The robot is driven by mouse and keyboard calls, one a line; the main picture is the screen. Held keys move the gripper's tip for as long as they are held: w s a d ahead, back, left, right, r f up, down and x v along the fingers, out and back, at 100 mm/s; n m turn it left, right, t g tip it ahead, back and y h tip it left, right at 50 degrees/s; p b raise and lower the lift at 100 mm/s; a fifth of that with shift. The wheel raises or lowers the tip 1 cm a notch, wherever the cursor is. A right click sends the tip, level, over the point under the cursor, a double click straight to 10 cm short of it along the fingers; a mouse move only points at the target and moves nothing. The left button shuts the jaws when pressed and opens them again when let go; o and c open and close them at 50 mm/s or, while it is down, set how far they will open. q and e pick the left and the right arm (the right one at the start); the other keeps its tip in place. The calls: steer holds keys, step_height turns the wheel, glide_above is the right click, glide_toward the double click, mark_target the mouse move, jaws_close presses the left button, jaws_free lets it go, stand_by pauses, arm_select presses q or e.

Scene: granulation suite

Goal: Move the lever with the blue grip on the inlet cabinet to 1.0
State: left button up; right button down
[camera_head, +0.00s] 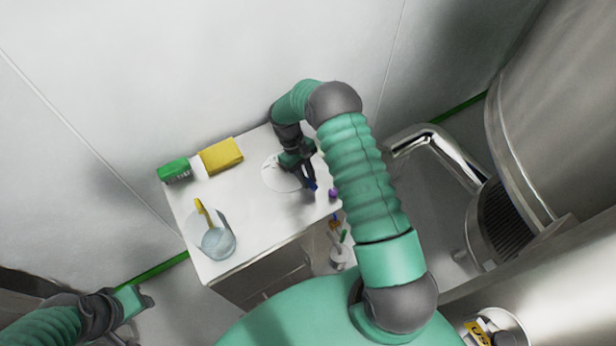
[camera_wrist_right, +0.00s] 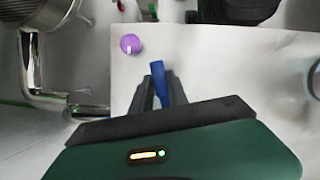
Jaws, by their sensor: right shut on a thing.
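The blue grip (camera_wrist_right: 159,78) of the lever stands between the dark fingers of my right gripper (camera_wrist_right: 160,90) in the right wrist view. The fingers are shut on it. In the head view the blue grip (camera_head: 313,185) shows as a small patch at the fingertips of my right gripper (camera_head: 308,182), over the cabinet's white top (camera_head: 255,204). A pale round dial (camera_head: 272,178) lies beside the gripper, partly covered by it. Its scale is too small to read. My left gripper (camera_head: 146,299) is at the lower left, away from the cabinet; its jaw opening is unclear.
A purple knob (camera_head: 333,193) sits near the right edge of the top, close to the grip. A bent metal pipe (camera_head: 447,150) is at the right.

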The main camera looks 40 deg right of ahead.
steer(key=shift+w+d+r, duration=0.1)
steer(key=c, duration=1.3)
jaws_free()
steer(key=shift+w+r, duration=0.15)
steer(key=shift+r, duration=0.1)
steer(key=b+v, duration=0.2)
steer(key=v, duration=1.4)
steer(key=shift+r, duration=0.1)
